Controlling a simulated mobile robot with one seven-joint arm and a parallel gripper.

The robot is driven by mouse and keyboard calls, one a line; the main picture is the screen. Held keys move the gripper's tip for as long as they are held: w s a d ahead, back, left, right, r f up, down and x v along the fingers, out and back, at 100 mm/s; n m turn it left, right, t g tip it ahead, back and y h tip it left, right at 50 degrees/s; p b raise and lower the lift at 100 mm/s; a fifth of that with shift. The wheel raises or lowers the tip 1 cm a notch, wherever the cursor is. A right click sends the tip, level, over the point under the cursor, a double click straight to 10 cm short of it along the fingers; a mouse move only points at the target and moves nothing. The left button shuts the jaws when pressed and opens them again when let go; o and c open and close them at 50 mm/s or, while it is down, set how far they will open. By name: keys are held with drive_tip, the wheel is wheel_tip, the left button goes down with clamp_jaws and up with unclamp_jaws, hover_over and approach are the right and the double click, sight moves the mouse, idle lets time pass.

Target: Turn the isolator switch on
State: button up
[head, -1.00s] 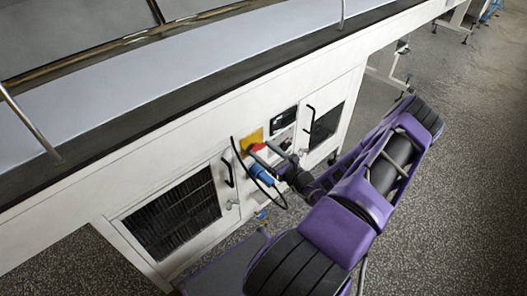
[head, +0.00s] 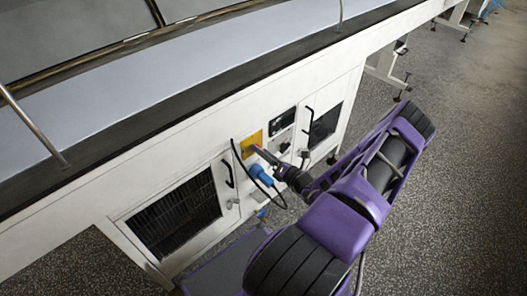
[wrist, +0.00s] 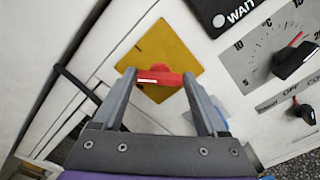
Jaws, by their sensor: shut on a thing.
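The isolator switch is a red handle (wrist: 160,78) on a yellow square plate (wrist: 178,48), set in the white machine panel. A white mark shows on the handle's face. In the wrist view my gripper (wrist: 158,75) has its two grey fingers at the two ends of the handle and is shut on it. The handle lies across the picture between the fingers, and the plate looks tilted. In the head view the yellow plate (head: 251,143) shows beyond my gripper (head: 257,149), whose fingers overlap there and hide most of the handle.
A blue plug (head: 260,173) with a looping black cable (head: 236,155) hangs close below the switch. A temperature dial knob (wrist: 294,60) and a smaller selector knob (wrist: 303,112) sit to the right. A vented door (head: 174,215) is at left. Speckled floor (head: 465,160) is open at right.

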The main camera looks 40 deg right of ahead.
drive_tip(key=shift+d+f+m, duration=0.1)
drive_tip(key=shift+m, duration=1.95)
drive_tip(key=shift+f+m, duration=0.1)
drive_tip(key=shift+m, duration=1.95)
drive_tip(key=o, duration=1.3)
drive_tip(key=shift+s+p, duration=0.15)
drive_tip(key=shift+p, duration=0.15)
drive_tip(key=s+d, duration=0.1)
drive_tip(key=s, duration=1.6)
drive_tip(key=shift+d, duration=0.15)
